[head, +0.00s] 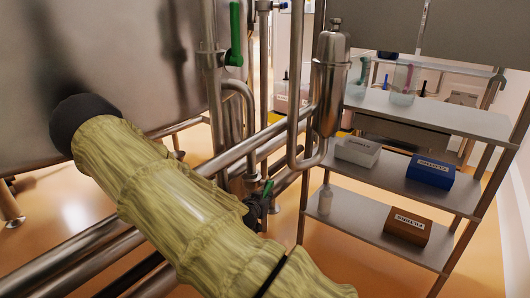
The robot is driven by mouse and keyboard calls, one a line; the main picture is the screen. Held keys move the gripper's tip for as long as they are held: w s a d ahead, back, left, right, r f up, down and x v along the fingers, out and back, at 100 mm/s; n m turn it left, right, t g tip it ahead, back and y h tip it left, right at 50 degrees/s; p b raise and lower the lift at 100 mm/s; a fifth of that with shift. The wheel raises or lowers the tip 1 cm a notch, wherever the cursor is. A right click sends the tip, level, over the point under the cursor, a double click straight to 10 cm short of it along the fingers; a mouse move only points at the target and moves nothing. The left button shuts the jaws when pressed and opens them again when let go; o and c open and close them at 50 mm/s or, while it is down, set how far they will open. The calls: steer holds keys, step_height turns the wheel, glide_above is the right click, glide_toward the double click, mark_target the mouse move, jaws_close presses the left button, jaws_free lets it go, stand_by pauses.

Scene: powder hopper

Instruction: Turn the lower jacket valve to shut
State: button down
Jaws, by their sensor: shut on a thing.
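The lower jacket valve has a small green lever (267,188), seen low in the middle of the head view. It sits by the steel pipes and points up, slightly tilted. My gripper (259,204) is dark and is at this lever, shut on it. My own sleeved arm hides much of the gripper and the valve body, so the fingertips are hard to make out. An upper valve with a longer green lever (235,34) is on the vertical pipe above; that lever stands upright, apart from my gripper.
A large steel vessel (130,50) fills the left. Steel pipes (265,133) cross the middle, and a steel canister (330,85) stands beside them. At right, a shelf rack (440,117) holds beakers (403,85), a white box (358,151), a blue box (430,172) and a brown box (408,225).

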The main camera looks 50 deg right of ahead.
steer(key=shift+s+f, duration=0.1)
steer(key=shift+f, duration=0.1)
stand_by(0.6)
steer(key=c, duration=1.3)
jaws_free()
steer(key=shift+c, duration=0.2)
steer(key=shift+r, duration=0.1)
steer(key=shift+a, duration=0.1)
steer(key=shift+a+r, duration=0.15)
steer(key=shift+a, duration=0.15)
steer(key=v, duration=1.1)
steer(key=shift+s, duration=0.1)
